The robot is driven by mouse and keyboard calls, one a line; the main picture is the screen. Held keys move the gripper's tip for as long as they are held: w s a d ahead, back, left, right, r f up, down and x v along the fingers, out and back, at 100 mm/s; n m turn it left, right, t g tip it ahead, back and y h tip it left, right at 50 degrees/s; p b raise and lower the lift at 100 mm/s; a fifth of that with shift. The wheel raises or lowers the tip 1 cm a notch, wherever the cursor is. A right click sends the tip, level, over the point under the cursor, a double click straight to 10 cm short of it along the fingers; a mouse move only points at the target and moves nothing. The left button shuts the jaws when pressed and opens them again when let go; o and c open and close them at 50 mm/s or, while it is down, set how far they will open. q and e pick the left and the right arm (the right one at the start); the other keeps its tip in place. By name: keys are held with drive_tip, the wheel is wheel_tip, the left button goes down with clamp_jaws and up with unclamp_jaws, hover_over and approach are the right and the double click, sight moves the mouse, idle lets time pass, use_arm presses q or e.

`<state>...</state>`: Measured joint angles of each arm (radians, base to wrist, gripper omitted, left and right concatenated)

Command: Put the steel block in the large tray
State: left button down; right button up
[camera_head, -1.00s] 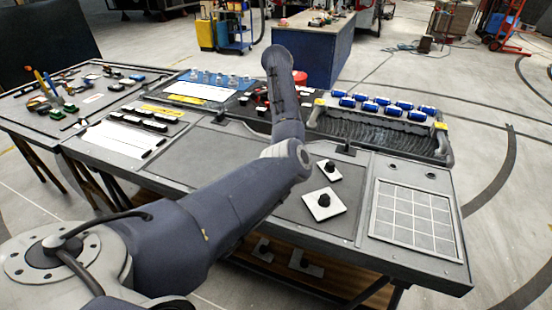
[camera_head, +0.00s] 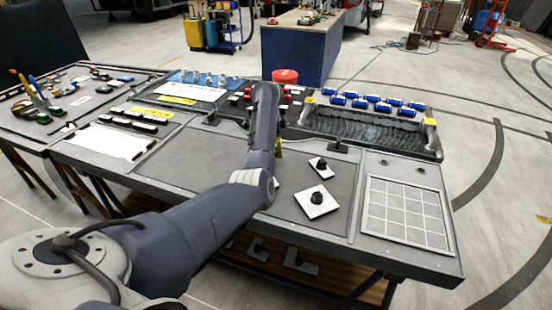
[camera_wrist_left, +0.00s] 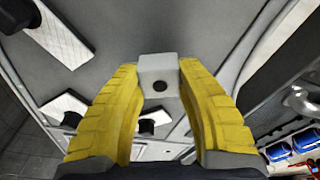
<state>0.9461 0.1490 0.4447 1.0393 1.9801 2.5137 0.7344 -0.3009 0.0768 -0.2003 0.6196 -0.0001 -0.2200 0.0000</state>
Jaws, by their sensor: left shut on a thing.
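The steel block (camera_wrist_left: 158,76) is a light grey block with a dark round hole in its face. In the left wrist view it sits between the two yellow fingers of my left gripper (camera_wrist_left: 160,90), which are shut on it. In the head view my forearm hides the block and most of the left gripper (camera_head: 279,148); only a yellow sliver shows. The large tray appears to be the long dark ribbed tray (camera_head: 370,130) with yellow-marked ends, to the right of the gripper. The block is outside it. My right gripper is not in view.
Blue rollers (camera_head: 375,101) line the far side of the ribbed tray. White plates with black knobs (camera_head: 317,200) lie on the bench in front of it, left of a gridded panel (camera_head: 405,212). A red round container (camera_head: 285,77) stands behind. The left bench panel (camera_head: 195,155) is clear.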

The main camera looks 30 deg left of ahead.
use_arm(q)
drive_tip(key=shift+f, duration=2.05)
drive_tip(key=c, duration=1)
unclamp_jaws()
drive_tip(key=shift+f, duration=0.15)
drive_tip(key=shift+o, duration=0.2)
drive_tip(key=r, duration=0.6)
drive_tip(key=a+r, duration=0.1)
drive_tip(key=r, duration=0.3)
drive_tip(key=shift+s, duration=0.3)
drive_tip(key=shift+w+r, duration=0.1)
drive_tip(key=shift+r, duration=0.45)
drive_tip(key=shift+a+r, duration=0.1)
drive_tip(key=shift+r, duration=0.35)
drive_tip(key=shift+s+r, duration=0.1)
drive_tip(key=shift+s, duration=0.1)
